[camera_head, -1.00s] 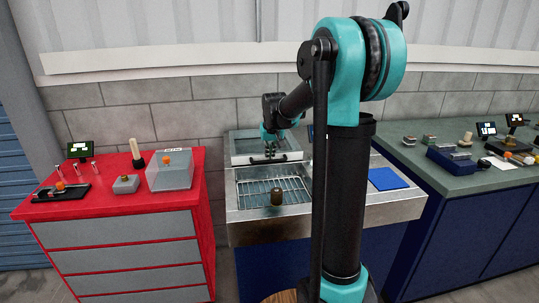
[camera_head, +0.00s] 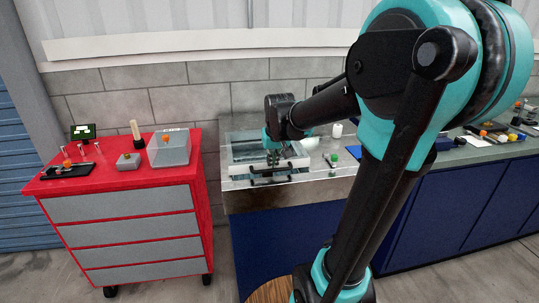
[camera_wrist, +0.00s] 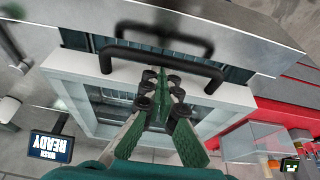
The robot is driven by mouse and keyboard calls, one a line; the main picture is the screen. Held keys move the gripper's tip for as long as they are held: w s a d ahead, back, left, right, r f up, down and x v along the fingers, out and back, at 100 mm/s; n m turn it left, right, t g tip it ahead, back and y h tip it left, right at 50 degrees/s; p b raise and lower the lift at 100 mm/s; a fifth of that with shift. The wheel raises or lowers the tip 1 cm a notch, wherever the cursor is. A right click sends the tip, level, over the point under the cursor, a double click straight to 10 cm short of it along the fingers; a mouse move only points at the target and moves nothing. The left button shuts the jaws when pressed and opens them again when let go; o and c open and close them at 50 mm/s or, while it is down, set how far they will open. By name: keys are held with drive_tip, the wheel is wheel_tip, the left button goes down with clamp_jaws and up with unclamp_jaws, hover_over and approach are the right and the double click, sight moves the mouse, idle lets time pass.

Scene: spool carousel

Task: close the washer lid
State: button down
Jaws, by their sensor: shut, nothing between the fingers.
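The washer lid is a pale frame with a window and a black bar handle. In the head view the lid (camera_head: 296,162) lies low over the steel washer (camera_head: 240,200), and I cannot tell whether it sits flush. My gripper (camera_head: 273,160) is over the lid by its front edge. In the wrist view the handle (camera_wrist: 185,65) crosses just beyond the shut, empty fingers of my gripper (camera_wrist: 162,85). The lid's pale frame (camera_wrist: 75,70) also shows there. I cannot tell whether the fingers touch the handle.
A red drawer cabinet (camera_head: 130,215) with small items and a clear box (camera_head: 169,148) stands left. A blue bench (camera_head: 450,200) with several items is at right. A washer display (camera_wrist: 51,147) reads "READY" in the wrist view. My arm blocks part of the bench.

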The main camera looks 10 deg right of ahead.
drive_tip(key=shift+s, duration=2.15)
